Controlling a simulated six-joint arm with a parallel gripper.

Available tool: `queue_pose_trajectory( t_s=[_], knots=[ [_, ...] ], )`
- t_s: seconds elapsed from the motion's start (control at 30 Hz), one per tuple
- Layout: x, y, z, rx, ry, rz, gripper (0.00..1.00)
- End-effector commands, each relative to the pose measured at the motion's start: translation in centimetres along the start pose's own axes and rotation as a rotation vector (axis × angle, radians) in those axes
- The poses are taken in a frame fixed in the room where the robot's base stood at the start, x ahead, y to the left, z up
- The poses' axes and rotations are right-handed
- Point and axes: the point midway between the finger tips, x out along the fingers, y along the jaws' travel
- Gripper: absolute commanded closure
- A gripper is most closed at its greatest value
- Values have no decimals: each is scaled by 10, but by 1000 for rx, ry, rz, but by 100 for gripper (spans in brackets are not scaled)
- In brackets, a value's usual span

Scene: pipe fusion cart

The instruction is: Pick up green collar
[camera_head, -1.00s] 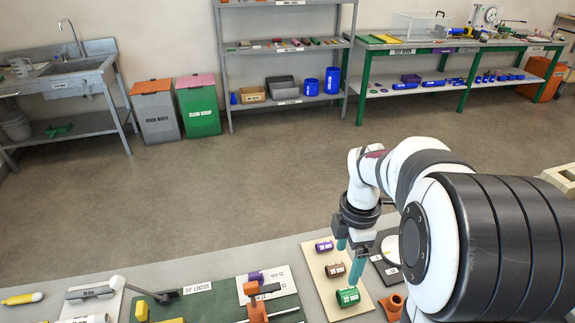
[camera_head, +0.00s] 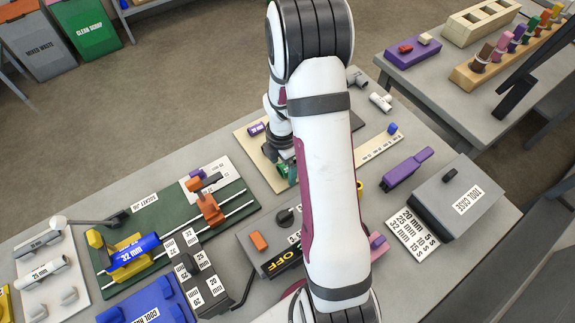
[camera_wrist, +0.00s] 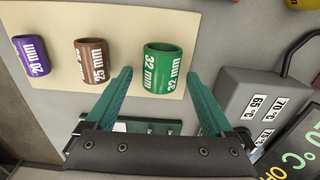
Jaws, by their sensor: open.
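In the head view only a bit of the green collar (camera_head: 283,170) shows beside my arm. My gripper (camera_wrist: 160,80) is open, with one teal finger on each side of the collar's near end. The fingers appear apart from the collar, and nothing is held. In the head view my gripper is mostly hidden behind my arm.
A grey heater box (camera_wrist: 265,105) with temperature labels is close on the right. A green socket jig (camera_head: 160,215) lies left on the bench.

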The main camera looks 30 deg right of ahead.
Motion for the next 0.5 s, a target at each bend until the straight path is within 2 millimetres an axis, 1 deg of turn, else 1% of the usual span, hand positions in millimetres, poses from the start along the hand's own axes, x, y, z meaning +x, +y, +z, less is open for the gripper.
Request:
queue_pose_trajectory(
  t_s=[0.07,0.17,0.3,0.47,0.5],
  knots=[
    [0,0,0,0,0,0,13],
    [0,0,0,0,0,0,29],
    [-1,0,0,0,0,0,54],
    [-1,0,0,0,0,0,83],
    [-1,0,0,0,0,0,90]
  ],
)
